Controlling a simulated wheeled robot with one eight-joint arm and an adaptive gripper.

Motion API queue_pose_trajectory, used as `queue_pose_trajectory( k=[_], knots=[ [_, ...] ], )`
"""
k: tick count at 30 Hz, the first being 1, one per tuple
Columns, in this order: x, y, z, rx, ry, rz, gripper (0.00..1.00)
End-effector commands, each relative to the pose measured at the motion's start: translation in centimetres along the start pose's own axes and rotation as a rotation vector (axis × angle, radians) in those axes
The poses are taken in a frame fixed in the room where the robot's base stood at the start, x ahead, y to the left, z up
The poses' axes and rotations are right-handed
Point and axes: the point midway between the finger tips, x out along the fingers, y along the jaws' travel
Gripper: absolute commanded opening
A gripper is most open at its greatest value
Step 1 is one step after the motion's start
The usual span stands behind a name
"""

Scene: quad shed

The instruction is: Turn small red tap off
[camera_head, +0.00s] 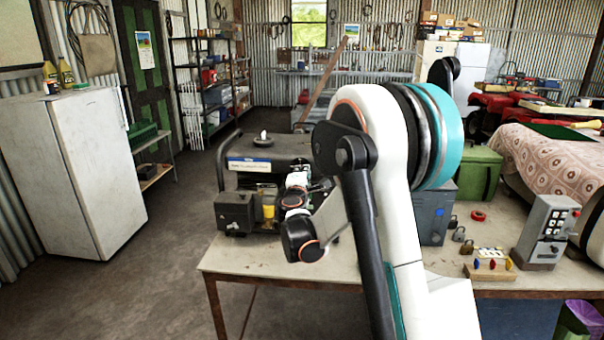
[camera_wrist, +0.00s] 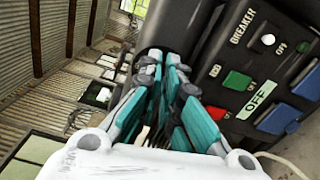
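My gripper (camera_head: 298,180) is at the front of the black generator (camera_head: 262,152) on the table in the head view. In the wrist view, its teal-padded fingers (camera_wrist: 165,65) point at the generator's dark body, with their tips close together. I cannot tell whether they are fully shut or whether anything is between them. No small red tap can be clearly made out. A small red part (camera_wrist: 217,113) shows just right of the fingers in the wrist view, on the panel, partly hidden; I cannot tell what it is.
The generator panel has a green cover (camera_wrist: 237,80), a blue cover (camera_wrist: 277,119) and an OFF label (camera_wrist: 259,100) close to my fingers. A grey control box (camera_head: 545,232), a red ring (camera_head: 478,215) and a wooden block (camera_head: 489,271) stand on the table to the right.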

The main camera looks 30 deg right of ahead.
Motion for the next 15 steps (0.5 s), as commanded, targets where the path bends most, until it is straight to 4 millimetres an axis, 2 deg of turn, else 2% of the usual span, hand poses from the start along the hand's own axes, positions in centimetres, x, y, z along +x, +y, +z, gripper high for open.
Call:
queue_pose_trajectory(
  k=[6,15],
  knots=[
    [-0.07,-0.23,0.02,0.099,0.000,-0.001,0.00],
    [-0.08,-0.30,0.02,0.152,-0.001,-0.001,0.00]
  ],
)
